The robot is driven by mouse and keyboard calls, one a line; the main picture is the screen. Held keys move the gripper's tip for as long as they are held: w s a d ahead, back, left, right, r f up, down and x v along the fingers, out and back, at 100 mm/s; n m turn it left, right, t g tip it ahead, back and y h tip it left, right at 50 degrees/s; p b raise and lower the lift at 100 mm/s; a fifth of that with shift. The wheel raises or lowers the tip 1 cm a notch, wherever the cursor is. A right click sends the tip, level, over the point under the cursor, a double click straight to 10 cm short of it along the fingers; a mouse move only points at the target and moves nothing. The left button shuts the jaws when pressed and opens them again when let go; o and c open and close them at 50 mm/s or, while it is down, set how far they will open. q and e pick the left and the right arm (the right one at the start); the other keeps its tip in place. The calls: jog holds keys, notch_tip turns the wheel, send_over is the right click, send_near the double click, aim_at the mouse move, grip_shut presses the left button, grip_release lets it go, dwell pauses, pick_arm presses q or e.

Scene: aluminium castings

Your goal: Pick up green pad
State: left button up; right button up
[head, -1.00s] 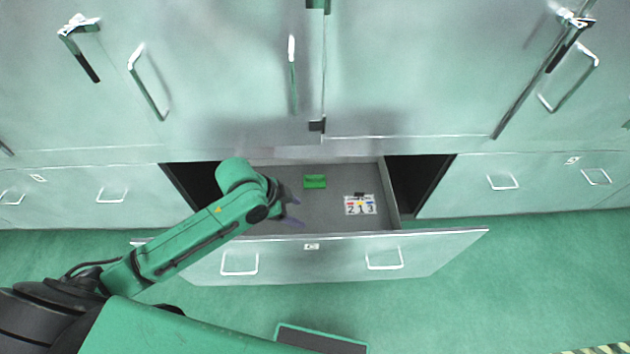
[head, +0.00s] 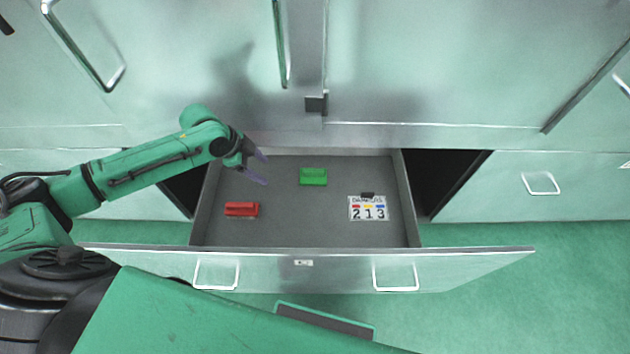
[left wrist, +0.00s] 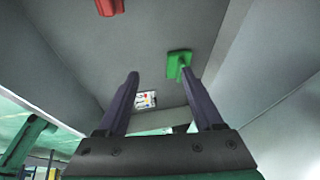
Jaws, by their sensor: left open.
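The green pad (head: 313,177) lies in the open drawer, near its back wall and a little right of my left gripper. My left gripper (head: 262,168) is open and empty over the left back part of the drawer, apart from the pad. In the left wrist view the green pad (left wrist: 178,64) shows beyond the fingers, close to the right fingertip, with the open left gripper (left wrist: 160,82) in front. My right gripper is not in view.
Cabinet doors (head: 430,70) stand behind and above.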

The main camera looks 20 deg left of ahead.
pick_arm(q)
jog(key=f+b, duration=0.3)
jog(key=f, duration=0.2)
jog(key=w+f+b, duration=0.1)
jog(key=f+b, duration=0.1)
jog(key=f, duration=0.1)
jog(key=shift+f+b, duration=0.2)
jog(key=shift+b, duration=0.15)
jog(key=shift+w+d, duration=0.15)
jog(key=shift+d, duration=0.05)
send_near(315, 179)
jog(key=shift+x, duration=0.9)
jog(key=shift+w+d+f, duration=0.15)
jog(key=shift+w+f, duration=0.1)
jog(key=x, duration=0.4)
jog(key=shift+f, duration=0.25)
grip_shut()
pick_arm(e)
notch_tip(315, 179, down, 8)
jog(key=w, duration=0.1)
jog(key=shift+w+f, duration=0.15)
jog(key=shift+w, duration=0.25)
